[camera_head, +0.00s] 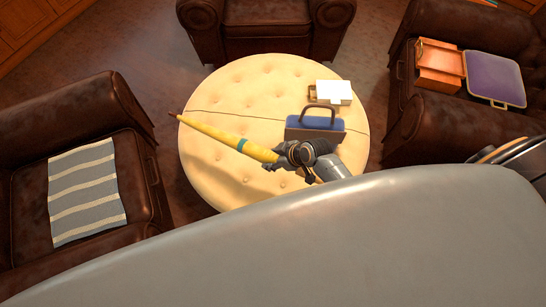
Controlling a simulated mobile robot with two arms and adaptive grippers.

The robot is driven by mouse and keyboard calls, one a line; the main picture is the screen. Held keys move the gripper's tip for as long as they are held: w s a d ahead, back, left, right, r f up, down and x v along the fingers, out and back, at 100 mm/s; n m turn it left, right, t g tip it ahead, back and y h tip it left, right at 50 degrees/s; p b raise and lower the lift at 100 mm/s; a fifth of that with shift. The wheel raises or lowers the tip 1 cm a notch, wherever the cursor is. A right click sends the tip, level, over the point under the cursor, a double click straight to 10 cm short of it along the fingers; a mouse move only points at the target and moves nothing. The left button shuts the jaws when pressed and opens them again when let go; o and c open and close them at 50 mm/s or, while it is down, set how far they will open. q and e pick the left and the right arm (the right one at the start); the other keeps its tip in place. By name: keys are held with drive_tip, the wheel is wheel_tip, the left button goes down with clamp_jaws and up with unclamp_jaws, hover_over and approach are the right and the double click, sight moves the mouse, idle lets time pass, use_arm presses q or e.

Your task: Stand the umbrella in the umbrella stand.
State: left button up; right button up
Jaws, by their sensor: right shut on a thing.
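The umbrella (222,135) is furled and yellow, with a teal band and a thin brownish tip. My right gripper (284,160) is shut on it near its right end. The umbrella slants up and left across the round ottoman in the picture, its tip reaching the left rim. Its shadow falls on the cushion, so it seems held above it. The gripper and arm partly cover the umbrella's right end. I see no umbrella stand in this view. My left gripper is not in view.
The round cream tufted ottoman (262,82) carries a blue handled bag (316,123) and a white item (334,90). Leather armchairs (80,115) stand left and behind. My grey body hides the foreground.

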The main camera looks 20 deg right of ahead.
wheel_tip(320, 180, up, 36)
drive_tip(key=n+g+h+p, duration=0.2)
drive_tip(key=n+h+p, duration=1.1)
drive_tip(key=p, duration=0.4)
drive_tip(key=shift+a+r+h+p, duration=0.25)
drive_tip(key=shift+a+h+p, duration=0.1)
drive_tip(key=shift+h+p, duration=0.05)
idle(2.1)
drive_tip(key=shift+w+d, duration=0.1)
